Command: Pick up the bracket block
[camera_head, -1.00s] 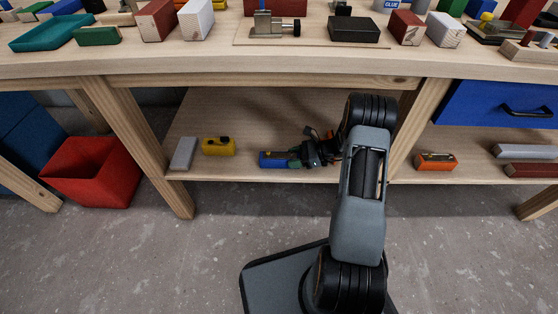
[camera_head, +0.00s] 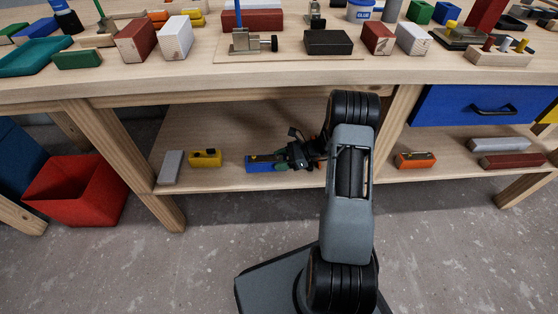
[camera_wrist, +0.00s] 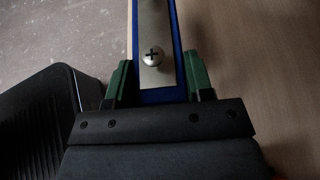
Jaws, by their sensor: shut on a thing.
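The bracket block (camera_head: 258,164), a blue block with a metal strip and a cross-head screw on its face, is at the lower shelf under the bench. In the wrist view the block (camera_wrist: 152,22) runs between the green fingertips of my gripper (camera_wrist: 158,74). In the head view my gripper (camera_head: 284,160) reaches in from the right and is shut on the block's right part, which the fingers partly hide. I cannot tell whether the block rests on the shelf or is slightly above it.
On the lower shelf (camera_head: 220,120), a grey block (camera_head: 171,167) and a yellow block (camera_head: 205,158) lie left; an orange block (camera_head: 416,160) lies right of my arm. A bench leg (camera_head: 125,160) and a red bin (camera_head: 78,188) stand left. The crowded bench top (camera_head: 200,78) is overhead.

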